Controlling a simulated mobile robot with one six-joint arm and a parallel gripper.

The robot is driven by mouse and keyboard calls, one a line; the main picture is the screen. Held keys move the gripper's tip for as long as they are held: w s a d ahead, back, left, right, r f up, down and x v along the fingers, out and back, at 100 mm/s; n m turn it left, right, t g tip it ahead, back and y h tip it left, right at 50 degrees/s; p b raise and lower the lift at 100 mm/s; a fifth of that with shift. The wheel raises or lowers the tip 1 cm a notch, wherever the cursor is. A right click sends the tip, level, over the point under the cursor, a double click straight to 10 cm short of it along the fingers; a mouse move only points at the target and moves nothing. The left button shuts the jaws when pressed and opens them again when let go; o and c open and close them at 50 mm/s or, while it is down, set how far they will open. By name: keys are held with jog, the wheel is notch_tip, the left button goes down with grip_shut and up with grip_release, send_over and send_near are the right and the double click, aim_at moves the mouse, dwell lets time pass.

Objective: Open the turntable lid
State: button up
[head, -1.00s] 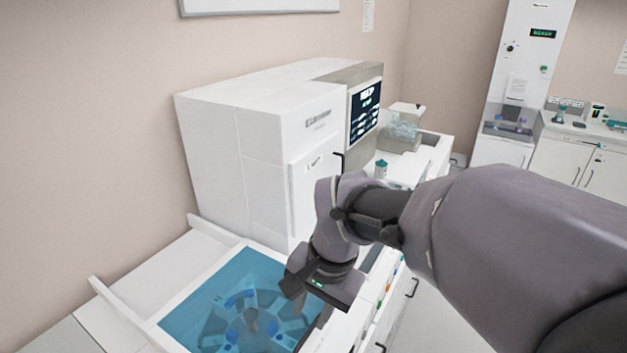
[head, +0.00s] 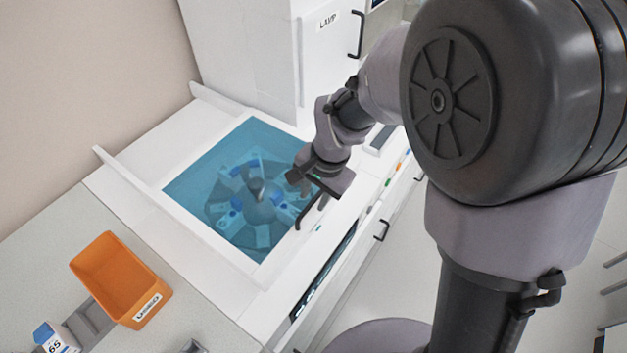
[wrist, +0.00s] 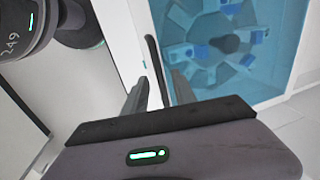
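The turntable lid (head: 205,180) is a see-through blue panel, lying flat and closed in a white frame. A turntable with several blue and white holders shows beneath it. The lid also fills the upper right of the wrist view (wrist: 270,75). Its black bar handle (head: 303,217) runs along the right edge. In the wrist view, the handle (wrist: 153,62) lies between the two parted fingers of my gripper (wrist: 158,88), with gaps at its sides. My gripper (head: 302,182) is open at the handle's far end; contact cannot be told.
A white analyser cabinet with a black handle (head: 356,35) stands behind the lid. White raised rails (head: 165,210) border the lid's left side. An orange bin (head: 120,280) and a box marked 65 (head: 55,338) are on the counter at front left. Open floor lies to the right.

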jog(key=shift+f, duration=0.15)
grip_shut()
dwell(1.4)
